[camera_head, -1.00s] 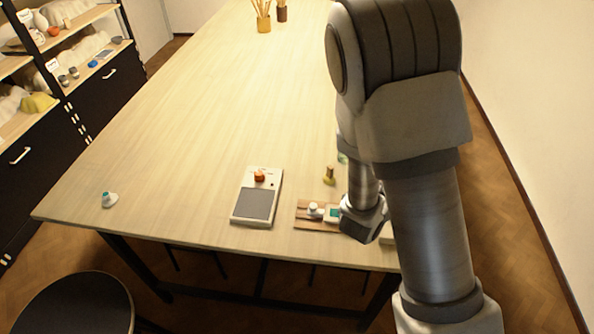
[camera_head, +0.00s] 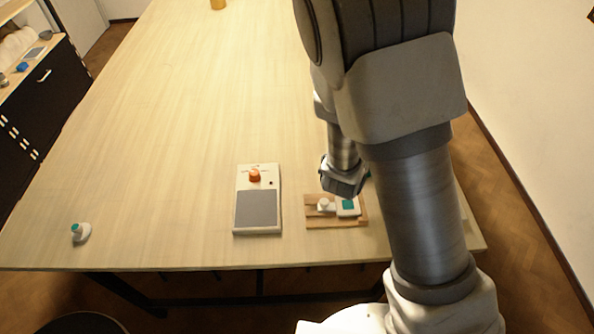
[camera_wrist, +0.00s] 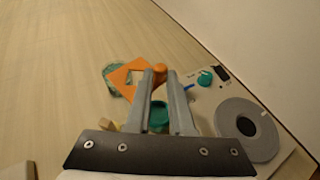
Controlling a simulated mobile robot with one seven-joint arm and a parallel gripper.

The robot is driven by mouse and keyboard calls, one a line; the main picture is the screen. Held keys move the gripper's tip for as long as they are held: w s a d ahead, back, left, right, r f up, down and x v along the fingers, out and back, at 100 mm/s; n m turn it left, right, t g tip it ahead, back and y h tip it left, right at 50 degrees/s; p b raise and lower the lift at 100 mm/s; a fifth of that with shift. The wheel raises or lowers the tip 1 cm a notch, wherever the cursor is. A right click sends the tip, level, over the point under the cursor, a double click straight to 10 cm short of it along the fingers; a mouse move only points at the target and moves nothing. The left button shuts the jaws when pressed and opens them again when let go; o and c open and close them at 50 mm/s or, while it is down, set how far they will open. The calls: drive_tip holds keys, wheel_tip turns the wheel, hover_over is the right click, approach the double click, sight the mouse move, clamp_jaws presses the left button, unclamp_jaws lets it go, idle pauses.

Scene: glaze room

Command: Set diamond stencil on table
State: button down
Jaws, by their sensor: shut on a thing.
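In the wrist view, my gripper (camera_wrist: 158,80) is shut on the orange knob of the diamond stencil (camera_wrist: 118,74). The stencil is a flat orange plate with a square hole, sticking out to the left of the fingers. Part of it is hidden by the fingers. It seems to be above the pale table (camera_wrist: 60,80); the gap is hard to judge. In the head view my gripper (camera_head: 343,182) is over the table (camera_head: 160,150), just behind a wooden board; the stencil is hidden there.
A grey-padded device (camera_head: 258,210) with an orange knob stands left of the wooden board (camera_head: 335,222), which carries white and teal parts. In the wrist view, a grey disc (camera_wrist: 262,142) and green things lie close by. The table's middle is clear.

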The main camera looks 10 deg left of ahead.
drive_tip(key=a+f+n+y, duration=0.1)
drive_tip(key=a+y, duration=0.1)
drive_tip(key=a, duration=0.4)
hover_over(304, 178)
drive_tip(key=shift+t+h, duration=0.3)
drive_tip(key=shift+h, duration=0.1)
wheel_tip(304, 178, down, 6)
drive_tip(key=shift+d+f+p, duration=0.1)
drive_tip(key=shift+p, duration=0.2)
drive_tip(key=shift+f, duration=2.1)
drive_tip(key=shift+f, duration=0.15)
drive_tip(key=c, duration=0.8)
unclamp_jaws()
